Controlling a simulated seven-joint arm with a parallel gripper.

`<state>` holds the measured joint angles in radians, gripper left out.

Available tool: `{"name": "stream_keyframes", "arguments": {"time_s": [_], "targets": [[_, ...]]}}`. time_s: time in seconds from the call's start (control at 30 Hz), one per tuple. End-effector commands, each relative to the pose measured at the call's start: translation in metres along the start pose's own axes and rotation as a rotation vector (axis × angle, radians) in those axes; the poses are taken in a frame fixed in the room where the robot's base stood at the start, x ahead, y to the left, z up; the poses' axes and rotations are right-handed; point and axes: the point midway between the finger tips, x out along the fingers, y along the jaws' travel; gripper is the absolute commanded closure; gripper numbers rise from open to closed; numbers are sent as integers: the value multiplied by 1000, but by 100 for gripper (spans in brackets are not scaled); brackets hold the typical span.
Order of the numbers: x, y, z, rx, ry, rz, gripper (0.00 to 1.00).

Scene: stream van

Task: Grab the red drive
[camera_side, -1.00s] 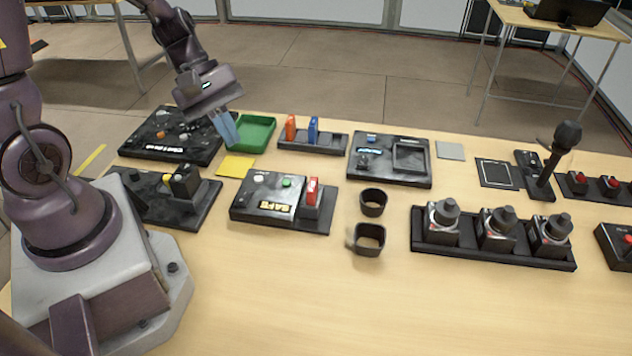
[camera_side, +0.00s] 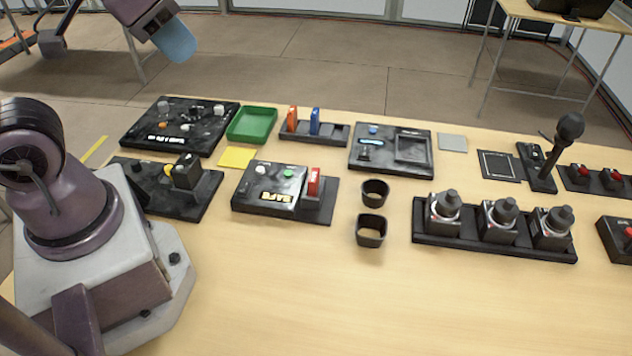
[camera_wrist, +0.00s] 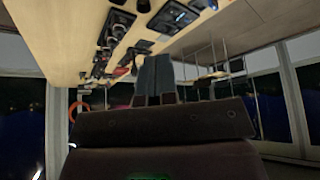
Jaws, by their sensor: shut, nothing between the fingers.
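The red drive (camera_side: 314,183) stands upright in the slot at the right end of the black box labelled SAFE (camera_side: 268,187), mid-table in the side view. My gripper (camera_side: 176,42) is at the top left of the side view, high above and beyond the table's back edge, well apart from the red drive. Its blue-grey fingers are together with nothing between them. In the wrist view the fingers (camera_wrist: 155,78) point away from the lens, and the table is tilted overhead. I cannot pick out the red drive for sure there.
An orange drive (camera_side: 292,118) and a blue drive (camera_side: 315,121) stand in a rack behind the box. A green tray (camera_side: 252,124) and a yellow square (camera_side: 237,157) lie to the left. Two dark cups (camera_side: 371,231) stand to the right. The front table is clear.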

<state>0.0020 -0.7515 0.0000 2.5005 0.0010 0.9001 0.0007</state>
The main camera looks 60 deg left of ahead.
Motion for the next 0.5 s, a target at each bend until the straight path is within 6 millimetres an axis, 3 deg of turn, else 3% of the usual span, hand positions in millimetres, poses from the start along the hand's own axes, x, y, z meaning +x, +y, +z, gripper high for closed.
{"name": "stream_keyframes", "arguments": {"time_s": [0.37, 0.5], "targets": [[0, 0, 0, -3, -1, 0, 100], [0, 0, 0, -3, -1, 0, 68]]}}
